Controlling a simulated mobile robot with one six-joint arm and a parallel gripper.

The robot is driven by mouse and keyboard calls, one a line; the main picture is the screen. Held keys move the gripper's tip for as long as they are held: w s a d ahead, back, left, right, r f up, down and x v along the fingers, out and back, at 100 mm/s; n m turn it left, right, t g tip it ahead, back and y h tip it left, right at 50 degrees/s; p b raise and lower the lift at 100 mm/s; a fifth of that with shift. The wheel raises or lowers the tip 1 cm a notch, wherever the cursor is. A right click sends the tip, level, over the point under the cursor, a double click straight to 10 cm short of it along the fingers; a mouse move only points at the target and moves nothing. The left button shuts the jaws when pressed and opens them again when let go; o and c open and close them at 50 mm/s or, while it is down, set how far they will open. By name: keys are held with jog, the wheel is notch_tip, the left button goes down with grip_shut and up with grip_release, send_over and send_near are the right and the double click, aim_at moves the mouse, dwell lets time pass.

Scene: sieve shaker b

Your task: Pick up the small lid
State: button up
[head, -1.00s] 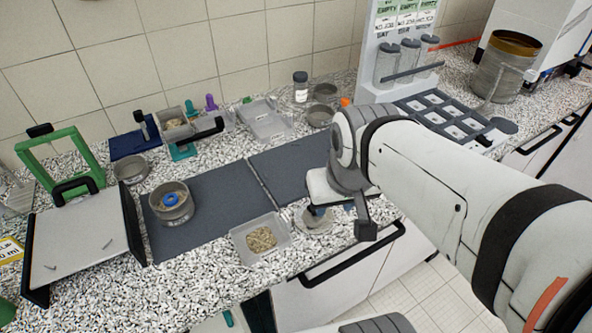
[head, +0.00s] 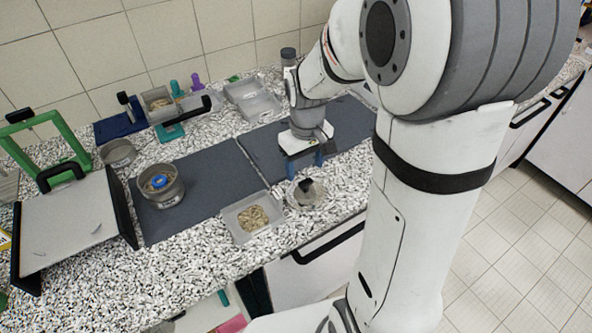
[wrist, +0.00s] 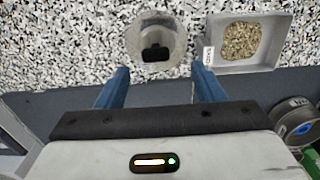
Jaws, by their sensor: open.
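The small lid, a round pale disc with a dark knob, lies on the speckled counter near its front edge. It shows in the head view (head: 306,194) and at the top middle of the wrist view (wrist: 143,58). My gripper (head: 305,158) is behind the lid, over the dark mat, with its blue fingers pointing down. In the wrist view my gripper (wrist: 160,80) is open and empty. Its two fingers are spread to either side of the lid's line, with the lid beyond their tips. The lid is apart from both fingers.
A square tray of grain (head: 252,218) stands close to the left of the lid. A metal sieve (head: 161,187) with a blue-topped piece stands on the left mat (head: 210,200). Empty trays (head: 250,98) lie at the back. The counter's front edge is close to the lid.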

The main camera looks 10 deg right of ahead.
aim_at(306, 181)
jog(key=f, duration=0.2)
jog(key=f+p, duration=0.1)
jog(key=f, duration=0.5)
jog(key=shift+w+d, duration=0.25)
jog(key=shift+c, duration=0.3)
jog(key=c, duration=1.1)
